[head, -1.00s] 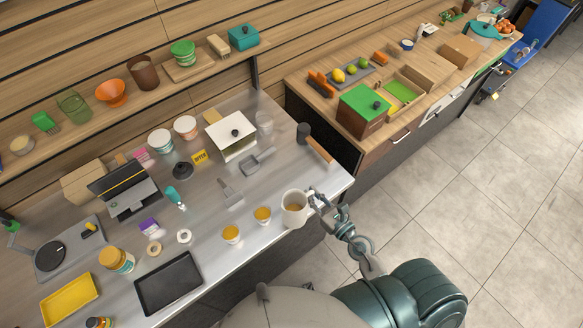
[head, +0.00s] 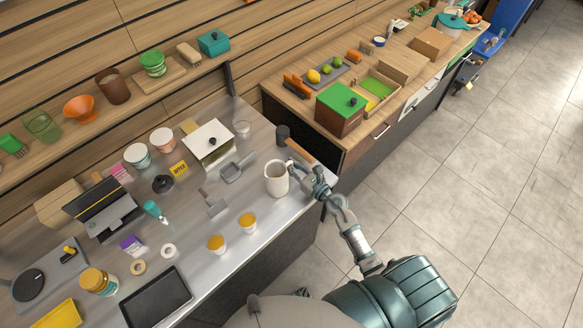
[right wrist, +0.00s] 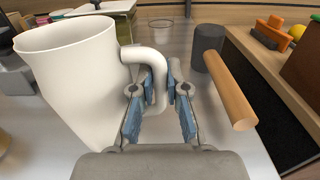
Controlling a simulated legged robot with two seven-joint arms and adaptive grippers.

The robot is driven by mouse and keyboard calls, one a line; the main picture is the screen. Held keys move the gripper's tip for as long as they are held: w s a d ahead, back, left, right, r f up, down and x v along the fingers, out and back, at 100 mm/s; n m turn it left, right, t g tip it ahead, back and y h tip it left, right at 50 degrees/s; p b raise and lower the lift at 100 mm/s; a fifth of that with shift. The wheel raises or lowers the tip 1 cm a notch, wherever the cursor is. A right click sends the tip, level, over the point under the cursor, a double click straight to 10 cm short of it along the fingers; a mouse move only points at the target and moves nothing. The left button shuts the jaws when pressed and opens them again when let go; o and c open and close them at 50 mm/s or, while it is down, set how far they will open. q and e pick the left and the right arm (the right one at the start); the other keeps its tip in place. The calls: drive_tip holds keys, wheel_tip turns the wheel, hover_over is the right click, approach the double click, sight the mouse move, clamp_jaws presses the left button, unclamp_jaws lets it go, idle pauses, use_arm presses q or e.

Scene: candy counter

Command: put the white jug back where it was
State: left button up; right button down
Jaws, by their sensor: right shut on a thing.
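The white jug (head: 276,181) is near the right end of the steel counter, just in front of the wooden-handled mallet. My right gripper (head: 297,172) is at the jug's right side, shut on its handle. In the right wrist view, the jug (right wrist: 72,85) stands at the left and its handle passes between the fingers (right wrist: 160,100). The jug looks close to upright. I cannot tell whether its base touches the counter. My left gripper is not in view.
Two small cups with orange contents (head: 216,244) (head: 248,223) stand left of the jug near the front edge. The mallet (head: 300,152) lies behind it, with a grey dustpan-like scoop (head: 232,172) to its left. The wooden side counter (head: 270,90) adjoins at the right.

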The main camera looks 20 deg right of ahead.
drive_tip(key=shift+d, duration=0.25)
drive_tip(key=c, duration=1.2)
unclamp_jaws()
drive_tip(key=shift+d, duration=0.5)
drive_tip(key=shift+a, duration=0.4)
drive_tip(key=shift+s+a, duration=0.1)
drive_tip(key=shift+s, duration=0.1)
drive_tip(key=b+v, duration=0.1)
drive_tip(key=v, duration=0.2)
drive_tip(key=b+v, duration=0.1)
drive_tip(key=v, duration=0.3)
drive_tip(key=d+b+v, duration=0.1)
drive_tip(key=v, duration=0.3)
drive_tip(key=shift+f, duration=0.15)
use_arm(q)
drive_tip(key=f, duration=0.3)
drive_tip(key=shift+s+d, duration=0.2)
use_arm(e)
drive_tip(key=shift+s+a+r, duration=0.25)
drive_tip(key=shift+s+a, duration=0.1)
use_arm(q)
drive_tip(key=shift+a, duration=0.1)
